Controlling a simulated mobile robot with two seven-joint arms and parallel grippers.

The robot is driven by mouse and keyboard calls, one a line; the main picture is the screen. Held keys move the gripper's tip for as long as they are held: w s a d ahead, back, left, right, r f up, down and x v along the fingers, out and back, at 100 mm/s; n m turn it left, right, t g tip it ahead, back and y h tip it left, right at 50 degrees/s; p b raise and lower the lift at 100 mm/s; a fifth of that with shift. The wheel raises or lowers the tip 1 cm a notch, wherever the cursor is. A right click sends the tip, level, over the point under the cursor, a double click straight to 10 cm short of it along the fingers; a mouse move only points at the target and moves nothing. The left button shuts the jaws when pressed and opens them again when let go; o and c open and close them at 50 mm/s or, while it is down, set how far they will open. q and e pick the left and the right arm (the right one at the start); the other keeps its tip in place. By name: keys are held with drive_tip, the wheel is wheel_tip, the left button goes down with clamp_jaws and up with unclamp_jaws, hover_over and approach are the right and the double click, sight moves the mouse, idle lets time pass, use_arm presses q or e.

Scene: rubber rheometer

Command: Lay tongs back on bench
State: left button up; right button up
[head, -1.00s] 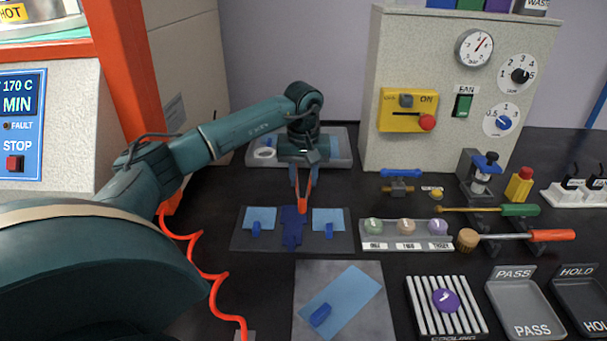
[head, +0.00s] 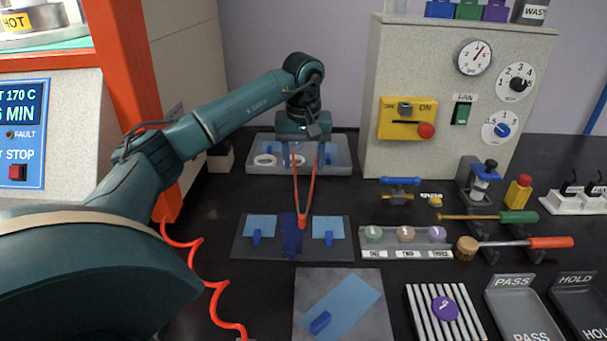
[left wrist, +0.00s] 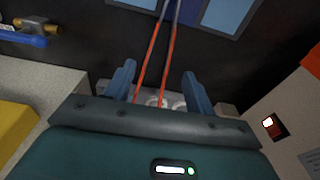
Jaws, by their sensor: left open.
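The orange-red tongs (head: 303,215) show in the head view with their joined end over a dark blue piece (head: 291,240) on a grey mat (head: 243,251). Their two arms spread apart toward my left gripper (head: 309,158). In the left wrist view the tongs (left wrist: 152,62) run between the two blue fingers of my left gripper (left wrist: 160,86). The fingers are wide apart, with gaps to the tongs' arms. I cannot tell how far the tongs touch the bench (head: 205,275). My right gripper is not in view.
A grey tray (head: 258,168) with white rings stands behind my left gripper. Light blue sheets with blue blocks flank the dark blue piece. A labelled sample rack (head: 405,252), a brush (head: 520,243) and a control box (head: 400,155) stand to the right. A red coiled cable (head: 210,285) lies left.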

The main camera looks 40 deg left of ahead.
use_arm(q)
drive_tip(key=r, duration=0.5)
drive_tip(key=shift+s+d, duration=0.2)
use_arm(e)
drive_tip(key=shift+w+a+f, duration=0.15)
drive_tip(key=shift+w+a, duration=0.05)
drive_tip(key=shift+a, duration=0.05)
